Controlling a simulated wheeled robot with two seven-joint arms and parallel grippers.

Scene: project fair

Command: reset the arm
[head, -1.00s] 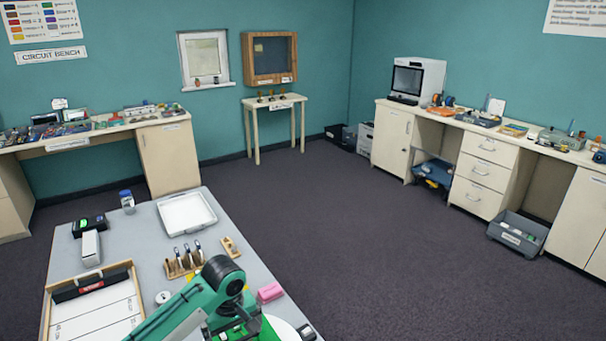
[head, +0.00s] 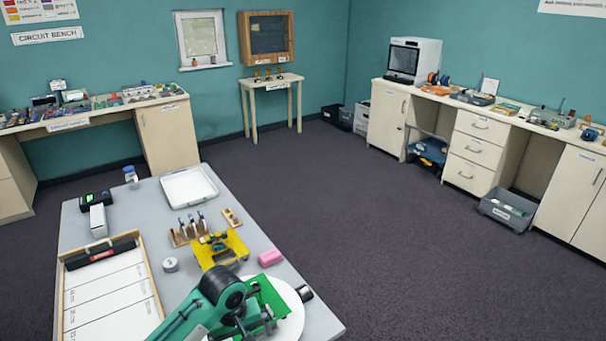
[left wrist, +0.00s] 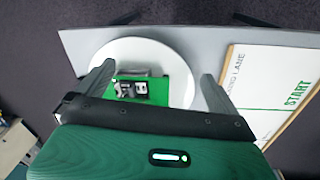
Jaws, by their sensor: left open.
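My left arm (head: 215,295) comes in from the bottom of the head view. Its gripper (head: 262,318) is over the front right part of the grey table, above a green board on a white round plate. In the left wrist view the two fingers of my left gripper (left wrist: 157,70) are spread apart with nothing between them. The green board (left wrist: 180,88) lies below them on the white round plate (left wrist: 140,47), with a small grey and black part on it. The plate also shows in the head view (head: 293,322). My right gripper is not in view.
The grey table (head: 245,208) also holds a wooden lane tray (head: 107,290), a yellow stand (head: 221,250), a pink block (head: 270,257), a tool rack (head: 190,232) and a white tray (head: 188,187). Open floor (head: 390,250) lies to the right. Benches line the walls.

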